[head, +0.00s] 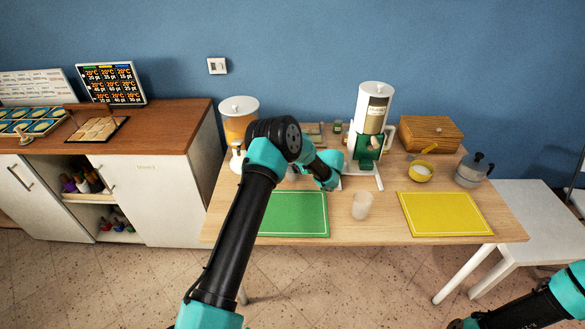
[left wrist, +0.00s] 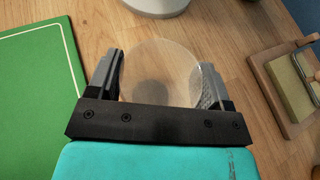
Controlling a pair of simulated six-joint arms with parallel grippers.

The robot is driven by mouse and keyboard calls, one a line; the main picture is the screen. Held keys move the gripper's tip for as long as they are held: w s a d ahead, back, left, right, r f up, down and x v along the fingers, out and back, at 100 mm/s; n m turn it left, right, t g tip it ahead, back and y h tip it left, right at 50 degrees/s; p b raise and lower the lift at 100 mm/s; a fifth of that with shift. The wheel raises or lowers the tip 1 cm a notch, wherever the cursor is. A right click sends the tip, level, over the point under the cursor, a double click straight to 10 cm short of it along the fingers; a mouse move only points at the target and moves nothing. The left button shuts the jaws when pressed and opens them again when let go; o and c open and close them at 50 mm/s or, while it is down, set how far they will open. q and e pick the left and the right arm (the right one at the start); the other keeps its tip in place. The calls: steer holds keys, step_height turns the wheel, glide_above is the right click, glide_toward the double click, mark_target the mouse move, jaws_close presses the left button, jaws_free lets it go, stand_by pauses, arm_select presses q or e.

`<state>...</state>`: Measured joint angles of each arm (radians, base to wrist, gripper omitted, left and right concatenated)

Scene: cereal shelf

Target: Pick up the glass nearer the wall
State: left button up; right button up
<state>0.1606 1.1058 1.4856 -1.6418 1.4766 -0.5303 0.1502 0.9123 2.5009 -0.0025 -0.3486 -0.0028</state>
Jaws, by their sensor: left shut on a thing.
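Two clear glasses are in view. One glass (head: 362,206) stands upright on the table between the green and yellow mats, apart from any gripper. The other, nearer the wall, is the glass (left wrist: 158,72) between my left gripper's fingers in the left wrist view. My left gripper (left wrist: 160,80) is shut on it, a finger on either side. In the head view my left arm hides most of this glass and the gripper. I cannot tell whether the glass is clear of the table. Only links of my right arm show at the bottom right; its gripper is out of view.
The green mat (head: 295,215) lies beside my left arm, the yellow mat (head: 445,214) at the right. A cereal dispenser (head: 238,118) stands at the left, another dispenser (head: 373,112) at the back.

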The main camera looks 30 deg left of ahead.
arm_select(q)
steer(key=shift+r, duration=0.1)
steer(key=s+d+r, duration=0.2)
steer(key=s+d, duration=0.2)
steer(key=s, duration=0.3)
steer(key=s+d+r, duration=0.2)
steer(key=s+d, duration=0.2)
steer(key=s, duration=0.2)
steer(key=shift+s+d+r, duration=0.2)
steer(key=shift+s+r, duration=0.15)
steer(key=shift+r, duration=0.05)
